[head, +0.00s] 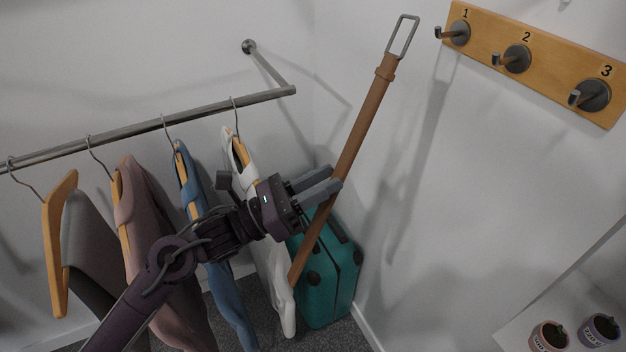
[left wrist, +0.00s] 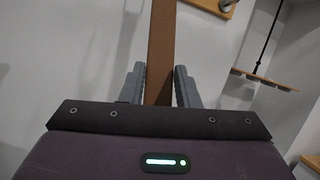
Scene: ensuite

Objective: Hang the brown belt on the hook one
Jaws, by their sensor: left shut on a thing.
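The brown belt (head: 362,125) is a long strap with a rectangular metal buckle (head: 403,36) at its upper end. My left gripper (head: 333,187) is shut on the belt below its middle; the belt slants up to the right and its lower end hangs free. In the left wrist view the belt (left wrist: 160,50) runs up between the fingers (left wrist: 158,88). Hook one (head: 458,33) is on the wooden board at upper right, under the numeral 1. The buckle is to the left of hook one in the head view, apart from it. My right gripper is not in view.
Hook two (head: 517,58) and hook three (head: 593,95) share the board (head: 556,62). A metal rail (head: 200,115) with several garments on hangers is at left. A teal suitcase (head: 330,275) stands in the corner. Two small pots (head: 549,336) sit on a shelf at lower right.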

